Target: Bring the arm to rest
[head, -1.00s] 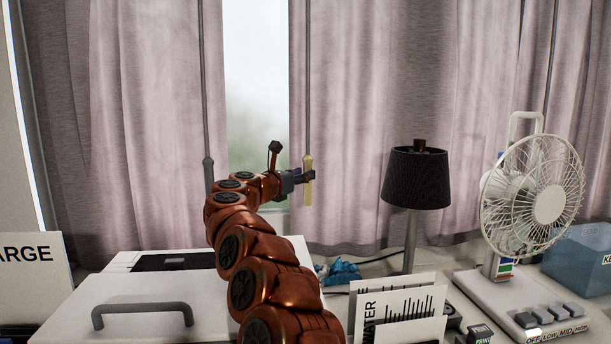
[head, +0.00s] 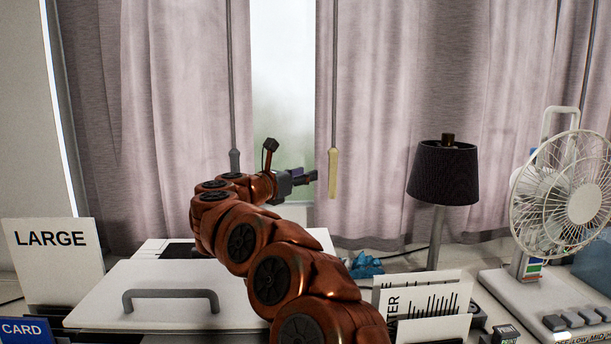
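My copper-coloured arm reaches up from the bottom middle of the head view over a white lidded box. My gripper (head: 303,178) is at the arm's end, in front of the curtain gap, pointing right. It looks empty. The pale yellow handle (head: 333,174) of a curtain rod hangs just to the right of the fingertips, with a small gap between them in the picture. The fingers are small and dark, seen side-on, so their opening is not clear.
The white box (head: 110,297) with a grey handle lies below the arm. A black lamp (head: 443,175), a white fan (head: 560,200) and paper cards (head: 425,300) stand at the right. A LARGE sign (head: 50,265) stands at the left. A second curtain rod (head: 234,160) hangs behind the arm.

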